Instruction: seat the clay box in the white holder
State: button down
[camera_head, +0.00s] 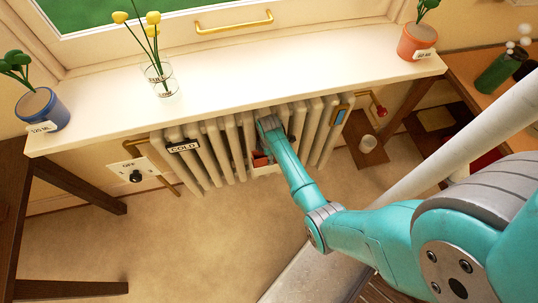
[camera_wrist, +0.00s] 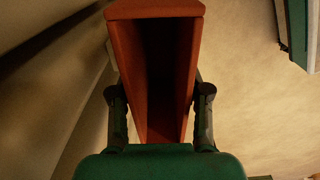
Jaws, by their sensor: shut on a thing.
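The clay box (camera_wrist: 190,65) is a reddish-brown, open, narrow box that fills the middle of the wrist view. My gripper (camera_wrist: 160,100) is shut on it, with one dark finger against each side. In the head view the box (camera_head: 261,158) shows as a small reddish patch low against the radiator front. My gripper (camera_head: 268,140) there is largely hidden by my teal arm. A small pale edge (camera_head: 266,170) shows just below the box. I cannot tell whether it is the white holder or whether the box touches it.
A cream ribbed radiator (camera_head: 215,145) with a "COLD" tag (camera_head: 184,147) stands under the windowsill (camera_head: 240,90). The sill holds a blue pot (camera_head: 43,109), a glass with yellow flowers (camera_head: 161,80) and a terracotta pot (camera_head: 417,42). A desk (camera_head: 485,75) stands right; the floor (camera_head: 190,240) ahead is clear.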

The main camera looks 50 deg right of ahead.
jog(key=shift+f, duration=0.45)
dwell(0.4)
jog(key=shift+c, duration=2.2)
grip_release()
jog(key=shift+r, duration=0.1)
jog(key=shift+r, duration=2.9)
